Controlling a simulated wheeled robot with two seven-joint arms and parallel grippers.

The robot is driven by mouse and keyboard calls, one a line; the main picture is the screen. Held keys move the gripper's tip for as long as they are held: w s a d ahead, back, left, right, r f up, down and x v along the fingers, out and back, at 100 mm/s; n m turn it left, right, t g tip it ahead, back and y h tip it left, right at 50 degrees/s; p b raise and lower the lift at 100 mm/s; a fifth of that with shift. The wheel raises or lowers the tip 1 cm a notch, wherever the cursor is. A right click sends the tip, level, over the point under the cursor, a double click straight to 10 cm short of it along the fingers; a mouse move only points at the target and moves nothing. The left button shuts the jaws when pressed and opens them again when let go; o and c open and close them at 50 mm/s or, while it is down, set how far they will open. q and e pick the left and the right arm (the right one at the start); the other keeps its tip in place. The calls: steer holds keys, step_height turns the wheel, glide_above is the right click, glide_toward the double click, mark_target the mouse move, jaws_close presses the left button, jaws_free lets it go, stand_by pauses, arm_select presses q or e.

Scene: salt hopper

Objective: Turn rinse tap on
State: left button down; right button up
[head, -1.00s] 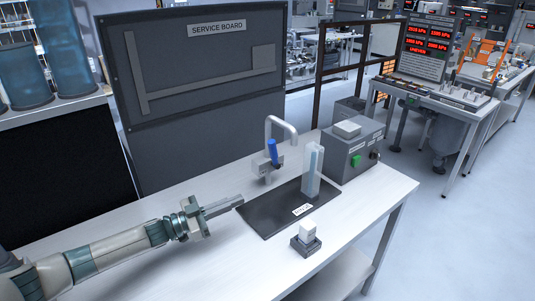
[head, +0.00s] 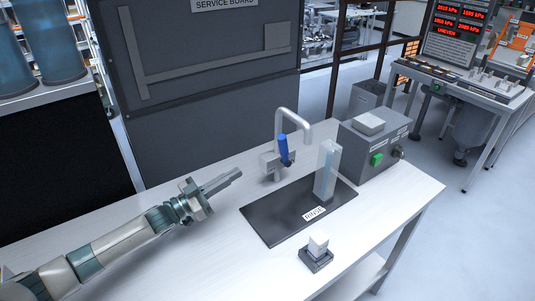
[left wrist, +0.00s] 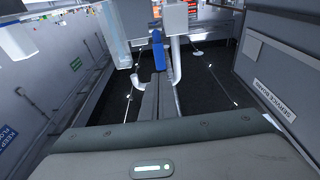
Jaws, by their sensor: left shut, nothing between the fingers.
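The rinse tap (head: 280,125) is a grey gooseneck spout on a block at the back of the table, with a blue lever (head: 283,149) on its front. The lever also shows in the left wrist view (left wrist: 158,50), just beyond my fingertips. My left gripper (head: 239,171) is shut and empty, to the left of the tap and apart from it in the head view. Its closed fingers (left wrist: 157,95) point toward the blue lever in the left wrist view. Whether any water runs cannot be told. My right gripper is not in view.
A dark mat labelled RINSE (head: 270,222) lies before the tap, with a clear upright vessel (head: 327,172) on it. A grey box with a green button (head: 376,160) stands right of it. A small block on a base (head: 317,251) sits in front.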

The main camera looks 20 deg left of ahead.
arm_select(q)
steer(key=w, duration=0.1)
steer(key=b, duration=0.2)
glide_toward(282, 141)
steer(key=w+d+f, duration=0.2)
steer(key=w+d, duration=0.1)
steer(key=w, duration=0.3)
steer(key=shift+a, duration=0.1)
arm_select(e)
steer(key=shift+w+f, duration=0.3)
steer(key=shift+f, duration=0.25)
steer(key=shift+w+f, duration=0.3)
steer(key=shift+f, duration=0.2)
arm_select(q)
steer(key=shift+r, duration=0.15)
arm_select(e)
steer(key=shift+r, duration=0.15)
